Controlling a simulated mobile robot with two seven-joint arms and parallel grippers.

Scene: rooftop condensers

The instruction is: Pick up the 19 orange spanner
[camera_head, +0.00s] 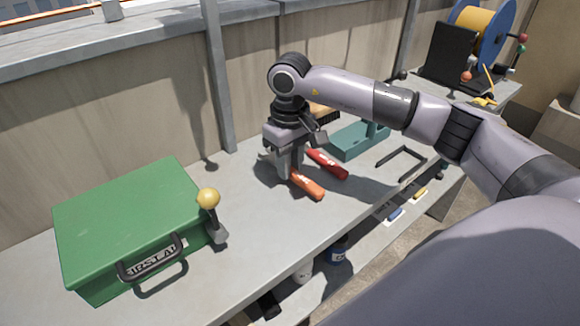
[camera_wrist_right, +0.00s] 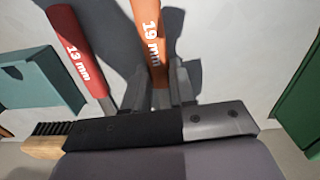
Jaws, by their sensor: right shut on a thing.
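The orange spanner (camera_head: 307,185) lies at the middle of the grey bench in the head view. In the right wrist view the orange spanner (camera_wrist_right: 149,40) reads "19 mm" and runs between the fingers. My right gripper (camera_head: 290,172) points down and is shut on it near one end; the fingers (camera_wrist_right: 160,95) stand on both sides of it. The spanner's far end is hidden by the gripper. A red spanner (camera_head: 328,164) lies beside it, apart; it reads "13 mm" in the right wrist view (camera_wrist_right: 78,55). My left gripper is not in view.
A teal tray (camera_head: 358,140) and a black frame (camera_head: 402,160) lie to the right. A wooden brush (camera_wrist_right: 45,147) is close to the gripper. A metal post (camera_head: 217,80) rises behind.

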